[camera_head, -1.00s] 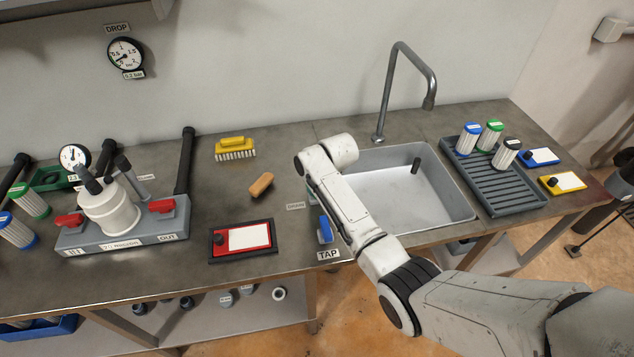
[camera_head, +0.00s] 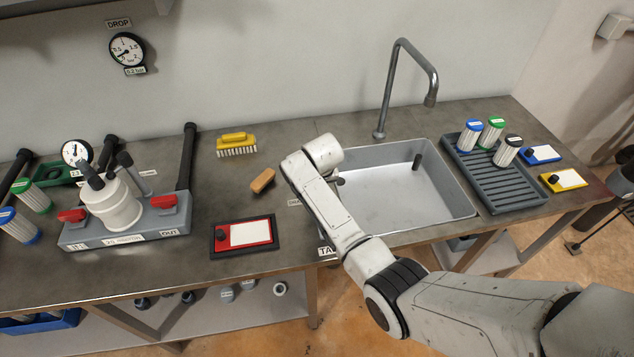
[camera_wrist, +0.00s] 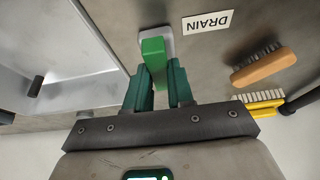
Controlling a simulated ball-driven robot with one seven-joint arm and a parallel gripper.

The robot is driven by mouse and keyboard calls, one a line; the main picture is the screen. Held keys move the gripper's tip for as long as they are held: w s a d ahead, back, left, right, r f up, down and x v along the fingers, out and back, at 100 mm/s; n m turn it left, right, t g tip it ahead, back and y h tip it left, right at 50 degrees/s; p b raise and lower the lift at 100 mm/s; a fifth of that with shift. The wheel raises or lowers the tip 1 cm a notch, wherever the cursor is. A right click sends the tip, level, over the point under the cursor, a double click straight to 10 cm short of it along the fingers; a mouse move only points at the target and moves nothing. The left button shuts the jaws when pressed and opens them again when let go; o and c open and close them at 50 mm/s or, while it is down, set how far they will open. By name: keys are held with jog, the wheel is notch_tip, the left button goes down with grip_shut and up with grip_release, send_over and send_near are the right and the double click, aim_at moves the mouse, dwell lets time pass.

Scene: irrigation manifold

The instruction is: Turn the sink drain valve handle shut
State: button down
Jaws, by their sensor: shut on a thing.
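The green drain valve handle (camera_wrist: 153,52) shows in the wrist view on a pale mount beside the sink. My gripper (camera_wrist: 161,72) has its two green fingers closed on the handle's near end. A white DRAIN label (camera_wrist: 207,21) lies on the counter next to it. The sink (camera_head: 400,190) is to the right in the head view and at the left in the wrist view. In the head view my arm hides the handle and my fingers.
A wooden-backed brush (camera_head: 263,180) and a yellow brush (camera_head: 236,145) lie left of my arm. A red-framed card (camera_head: 246,235) lies near the front edge. The tall faucet (camera_head: 383,100) stands behind the sink. A grey rack (camera_head: 500,185) with several filters stands right of it.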

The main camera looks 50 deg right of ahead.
jog(key=c, duration=1)
grip_release()
jog(key=shift+r, duration=0.1)
jog(key=v, duration=1)
jog(key=shift+s+a+r, duration=0.1)
jog(key=shift+r, duration=0.15)
jog(key=shift+n+g+y, duration=0.3)
jog(key=shift+n+y, duration=0.1)
jog(key=shift+n, duration=0.4)
jog(key=s+a+f, duration=0.1)
jog(key=s, duration=0.1)
jog(key=s+a+f, duration=0.4)
jog(key=s, duration=0.1)
jog(key=s+a+f+n, duration=0.1)
jog(key=s+a, duration=0.2)
jog(key=s, duration=0.5)
jog(key=s+a+f+n+g+y, duration=0.1)
jog(key=s+a+n, duration=0.1)
jog(key=s, duration=0.6)
jog(key=s+a+f+n+g+b, duration=0.1)
jog(key=s+a, duration=0.3)
jog(key=s, duration=0.4)
jog(key=shift+a+n+y, duration=0.25)
jog(key=shift+n+y, duration=0.05)
